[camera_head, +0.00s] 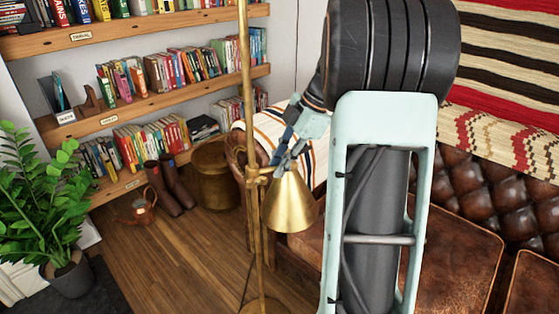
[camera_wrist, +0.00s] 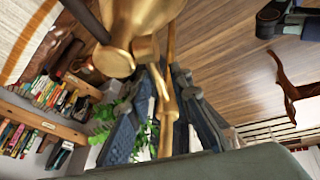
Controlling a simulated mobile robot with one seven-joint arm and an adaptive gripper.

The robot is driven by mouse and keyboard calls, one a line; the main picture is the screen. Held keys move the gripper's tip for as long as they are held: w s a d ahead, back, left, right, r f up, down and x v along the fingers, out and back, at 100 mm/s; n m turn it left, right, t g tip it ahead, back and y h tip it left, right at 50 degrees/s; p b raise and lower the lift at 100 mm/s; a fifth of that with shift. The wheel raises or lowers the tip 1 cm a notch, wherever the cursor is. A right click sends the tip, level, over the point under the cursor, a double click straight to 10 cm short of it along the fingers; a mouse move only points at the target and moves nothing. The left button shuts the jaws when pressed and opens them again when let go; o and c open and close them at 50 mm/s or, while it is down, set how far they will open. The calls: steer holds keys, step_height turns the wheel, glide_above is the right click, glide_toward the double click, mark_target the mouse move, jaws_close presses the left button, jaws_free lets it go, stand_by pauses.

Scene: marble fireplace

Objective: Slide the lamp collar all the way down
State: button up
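The brass floor lamp has a thin upright pole (camera_head: 247,90) and a cone shade (camera_head: 289,205) hanging to its right in the head view. The lamp collar (camera_head: 257,174) sits on the pole at the height of the shade's top. My gripper (camera_head: 284,150) is beside the collar, just above the shade, partly hidden by my arm. In the wrist view my gripper's fingers (camera_wrist: 168,85) lie either side of brass lamp parts, with the pole (camera_wrist: 171,40) running past and the shade (camera_wrist: 140,18) beyond. I cannot tell whether the fingers press on the collar.
A brown leather sofa (camera_head: 325,245) and striped cushion stand close behind the lamp. Bookshelves (camera_head: 150,105) line the wall. A brass bin (camera_head: 213,175), boots (camera_head: 170,188) and copper watering can (camera_head: 142,208) stand on the floor. A potted plant (camera_head: 45,195) is at left. Wooden floor is clear between.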

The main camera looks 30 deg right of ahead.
steer(key=shift+o, duration=0.4)
steer(key=shift+r, duration=0.2)
steer(key=shift+d+r, duration=0.15)
steer(key=shift+r, duration=0.1)
steer(key=v, duration=1.1)
steer(key=shift+s+r, duration=0.1)
steer(key=shift+r, duration=0.05)
